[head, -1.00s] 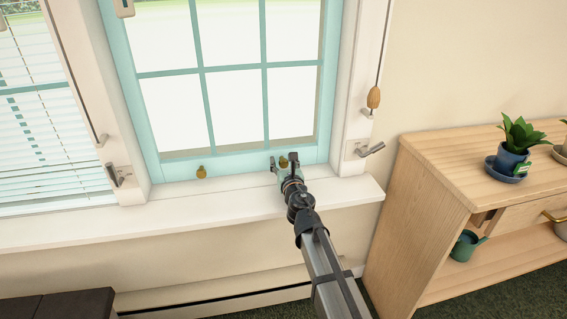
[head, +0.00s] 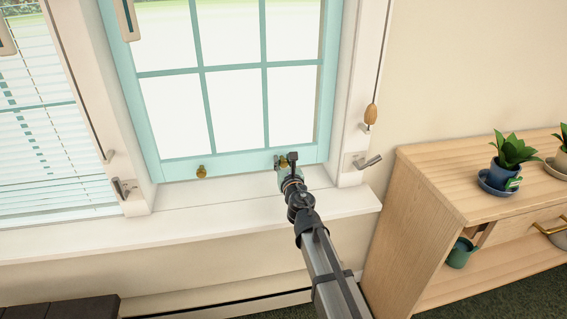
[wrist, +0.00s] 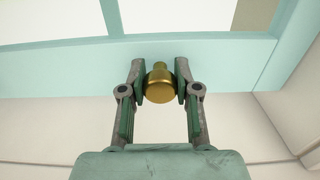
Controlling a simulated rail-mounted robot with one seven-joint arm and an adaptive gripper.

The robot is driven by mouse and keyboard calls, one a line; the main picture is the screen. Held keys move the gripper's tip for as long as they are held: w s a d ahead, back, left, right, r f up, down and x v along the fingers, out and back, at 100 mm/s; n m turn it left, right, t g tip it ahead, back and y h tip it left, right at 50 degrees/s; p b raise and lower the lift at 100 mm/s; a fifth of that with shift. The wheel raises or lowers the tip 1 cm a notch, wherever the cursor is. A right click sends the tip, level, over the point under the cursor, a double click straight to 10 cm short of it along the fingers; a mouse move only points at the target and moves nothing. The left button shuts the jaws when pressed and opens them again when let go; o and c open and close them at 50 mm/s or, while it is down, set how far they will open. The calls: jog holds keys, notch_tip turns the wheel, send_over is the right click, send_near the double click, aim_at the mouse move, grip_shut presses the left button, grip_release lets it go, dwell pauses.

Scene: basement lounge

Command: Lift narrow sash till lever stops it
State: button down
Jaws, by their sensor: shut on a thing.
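The narrow teal sash (head: 236,162) hangs between white jambs, its bottom rail slightly above the white sill. Two brass knobs sit on that rail; the left knob (head: 201,171) is free. My gripper (head: 287,160) is at the right knob. In the wrist view my gripper (wrist: 160,88) is shut on this right brass knob (wrist: 159,86), one finger on each side. A metal lever (head: 368,162) sticks out to the right from the right jamb, low down near the sill. Its contact with the sash cannot be seen.
A wooden shelf unit (head: 430,190) with potted plants (head: 511,155) stands to the right. A cord with a wooden pull (head: 371,114) hangs above the lever. A second metal fitting (head: 122,188) is on the left jamb, beside a window with blinds (head: 45,150). The sill (head: 200,222) is clear.

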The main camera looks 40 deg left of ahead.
notch_tip(320, 180, up, 2)
jog(key=shift+w+r+p, duration=0.1)
jog(key=shift+r+p, duration=0.1)
jog(key=shift+p, duration=0.35)
jog(key=c, duration=0.8)
grip_release()
jog(key=shift+f, duration=0.1)
jog(key=v, duration=1.2)
